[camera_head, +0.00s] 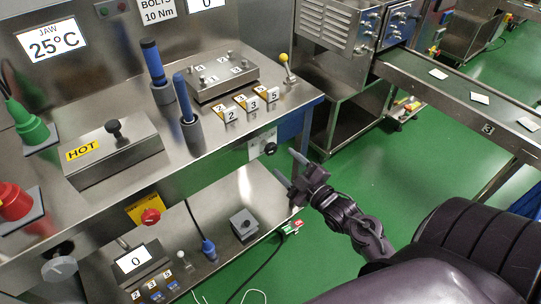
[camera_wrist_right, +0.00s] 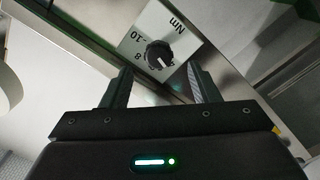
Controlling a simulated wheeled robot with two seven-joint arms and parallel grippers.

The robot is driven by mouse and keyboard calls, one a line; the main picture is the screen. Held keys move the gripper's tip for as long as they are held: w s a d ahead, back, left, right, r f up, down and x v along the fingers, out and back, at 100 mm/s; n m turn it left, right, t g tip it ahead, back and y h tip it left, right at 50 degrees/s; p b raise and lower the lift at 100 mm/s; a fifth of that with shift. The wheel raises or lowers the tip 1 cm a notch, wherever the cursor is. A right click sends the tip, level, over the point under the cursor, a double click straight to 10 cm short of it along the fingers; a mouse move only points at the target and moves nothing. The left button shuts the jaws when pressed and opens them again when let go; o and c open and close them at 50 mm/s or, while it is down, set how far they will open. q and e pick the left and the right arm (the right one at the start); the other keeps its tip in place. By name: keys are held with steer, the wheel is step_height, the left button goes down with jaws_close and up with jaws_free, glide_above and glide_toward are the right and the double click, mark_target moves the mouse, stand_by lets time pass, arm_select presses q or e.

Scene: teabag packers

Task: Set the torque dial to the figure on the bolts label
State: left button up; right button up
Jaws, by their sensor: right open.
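The bolts label (camera_head: 158,10) on the upper back panel reads "BOLTS 10 Nm", its top cut by the frame edge. The torque dial (camera_head: 270,149) is a black round knob on a white scale plate on the bench's front face. In the right wrist view the dial (camera_wrist_right: 158,54) shows near "10", "8" and "Nm"; its exact setting is too small to tell. My right gripper (camera_head: 288,166) is open and empty, just in front of the dial. In the wrist view its fingers stand apart on either side of the dial, without clear contact. My left gripper is not in view.
Numbered tags (camera_head: 251,105), blue-handled tools (camera_head: 187,100) in holders and a yellow-tipped lever (camera_head: 286,68) stand on the bench. A HOT-labelled block (camera_head: 115,150) is at left. A lower shelf (camera_head: 258,195) lies below the dial.

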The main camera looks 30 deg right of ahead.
mark_target(273, 151)
steer(key=shift+w+r, duration=0.2)
steer(key=shift+w, duration=0.25)
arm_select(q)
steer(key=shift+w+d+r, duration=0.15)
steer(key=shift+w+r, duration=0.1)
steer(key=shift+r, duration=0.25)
arm_select(e)
steer(key=w, duration=0.6)
steer(key=shift+w+a+f, duration=0.1)
steer(key=shift+w+a, duration=0.2)
steer(key=shift+w, duration=0.05)
steer(key=c, duration=1)
